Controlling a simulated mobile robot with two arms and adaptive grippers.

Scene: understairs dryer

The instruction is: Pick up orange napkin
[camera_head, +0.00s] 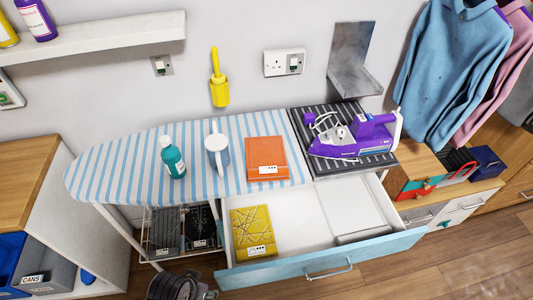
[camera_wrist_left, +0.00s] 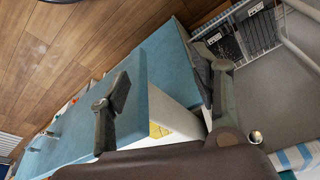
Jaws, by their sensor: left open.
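The orange napkin (camera_head: 267,158) lies folded flat on the blue-and-white striped ironing board (camera_head: 105,175), with a white label on it. The blue drawer front lies behind the fingers. In the head view, a dark part of my left arm shows at the bottom edge, below the board and well away from the napkin. My right gripper is not in view.
A teal bottle (camera_head: 173,160) stands left of the mug. A purple iron (camera_head: 355,137) sits on the striped rest. Below, an open drawer (camera_head: 330,262) holds a yellow napkin (camera_head: 253,232). A wire rack (camera_head: 183,230) and a wooden-topped cabinet (camera_head: 25,175) are at left.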

